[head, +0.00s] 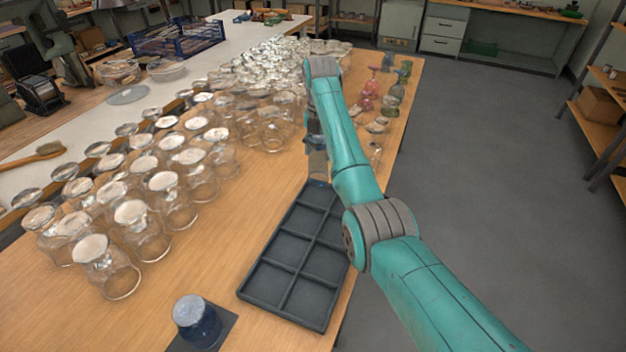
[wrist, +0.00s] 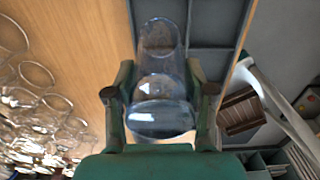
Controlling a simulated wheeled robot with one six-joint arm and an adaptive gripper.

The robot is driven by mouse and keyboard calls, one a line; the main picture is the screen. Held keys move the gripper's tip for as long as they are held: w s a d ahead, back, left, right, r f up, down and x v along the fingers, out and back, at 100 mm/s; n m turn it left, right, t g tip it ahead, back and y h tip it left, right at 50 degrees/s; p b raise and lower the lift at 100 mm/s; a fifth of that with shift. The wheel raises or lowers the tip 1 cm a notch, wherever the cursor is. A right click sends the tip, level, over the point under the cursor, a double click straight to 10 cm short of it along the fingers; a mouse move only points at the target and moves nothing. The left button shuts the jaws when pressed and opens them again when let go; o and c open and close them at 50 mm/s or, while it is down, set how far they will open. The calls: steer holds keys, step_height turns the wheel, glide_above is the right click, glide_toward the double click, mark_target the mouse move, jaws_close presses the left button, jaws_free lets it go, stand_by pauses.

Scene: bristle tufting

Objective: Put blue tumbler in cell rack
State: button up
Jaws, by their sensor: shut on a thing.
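My gripper (wrist: 160,92) is shut on a pale blue, see-through tumbler (wrist: 160,60), with one finger on each side of it. In the head view, my gripper (head: 316,142) is at the far end of the dark grey cell rack (head: 300,248), partly hidden by my arm. The held tumbler (head: 318,166) shows there below the fingers, near the rack's far edge; I cannot tell whether it touches the rack. The rack's visible cells look empty. In the wrist view, the rack (wrist: 215,60) lies behind and beside the tumbler.
A darker blue tumbler (head: 197,322) stands on a dark mat (head: 228,325) at the table's front. Many clear glasses (head: 145,230) crowd the left and back. Red and green glassware (head: 370,90) stands at the far right. Bare wood (head: 225,265) lies left of the rack.

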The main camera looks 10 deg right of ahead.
step_height(320, 180, down, 8)
stand_by(0.5)
steer(key=o, duration=1.4)
steer(key=shift+f, duration=0.15)
